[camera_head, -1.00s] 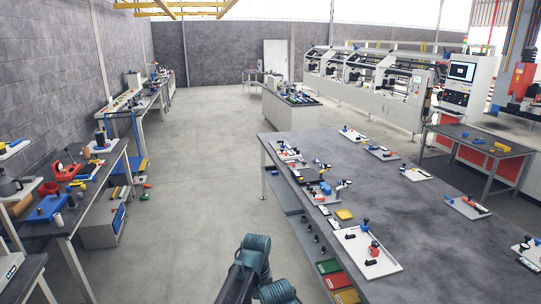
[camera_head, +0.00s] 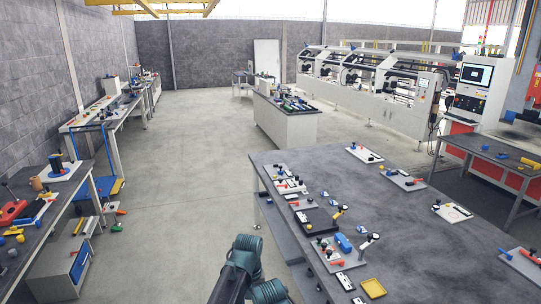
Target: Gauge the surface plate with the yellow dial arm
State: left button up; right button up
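A dark, square, flat plate (camera_head: 313,221), which looks like the surface plate, lies near the left edge of the big grey table. A small yellow arm with a dark knob (camera_head: 338,214) stands at the plate's right side and looks like the yellow dial arm. Both are small at this distance, and I cannot tell whether the arm touches the plate. My teal and dark arm links show at the bottom middle, left of the table. No gripper fingers show in the view.
A cluttered workbench (camera_head: 52,213) stands at the left. Open concrete floor (camera_head: 185,190) lies between them. A white cabinet (camera_head: 287,125) stands farther back.

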aim_at(340, 212)
jog(key=i, duration=0.75)
jog(key=i+z, duration=0.15)
jog(key=i, duration=0.55)
jog(key=i+j+z, duration=0.15)
jog(key=i+z, duration=0.3)
jog(key=i+j+z, duration=0.3)
jog(key=z, duration=0.2)
jog(key=i+j+z, duration=0.7)
jog(key=j+z, duration=0.2)
jog(key=j, duration=0.15)
